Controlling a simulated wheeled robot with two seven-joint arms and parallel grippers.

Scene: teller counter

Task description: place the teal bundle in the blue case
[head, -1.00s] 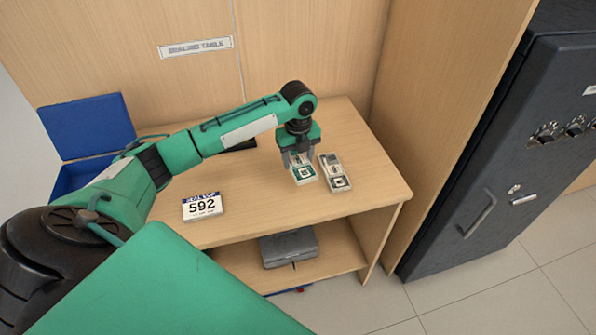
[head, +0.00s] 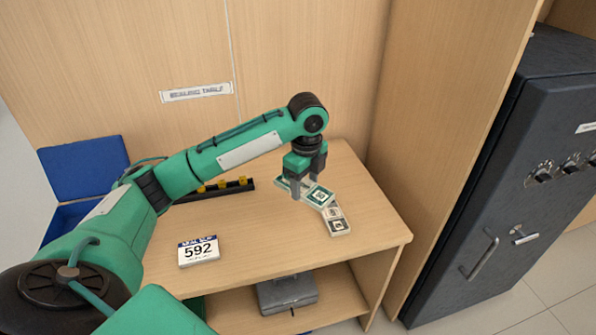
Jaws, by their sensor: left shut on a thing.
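The teal bundle (head: 320,197), a flat white-and-teal pack with a dark square mark, is between the fingers of my left gripper (head: 307,190), which is shut on it. It looks slightly raised over the table and covers part of a grey-white bundle (head: 337,226). The blue case (head: 84,167) stands open at the left, its lid upright at the back. My left arm hides much of the case's lower part. My right gripper is not in view.
A white card reading 592 (head: 198,251) stands on the wooden table (head: 265,240). A black tray (head: 240,187) with yellow pieces lies behind my arm. A grey box (head: 287,293) sits on the lower shelf. A dark safe (head: 490,215) stands at the right.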

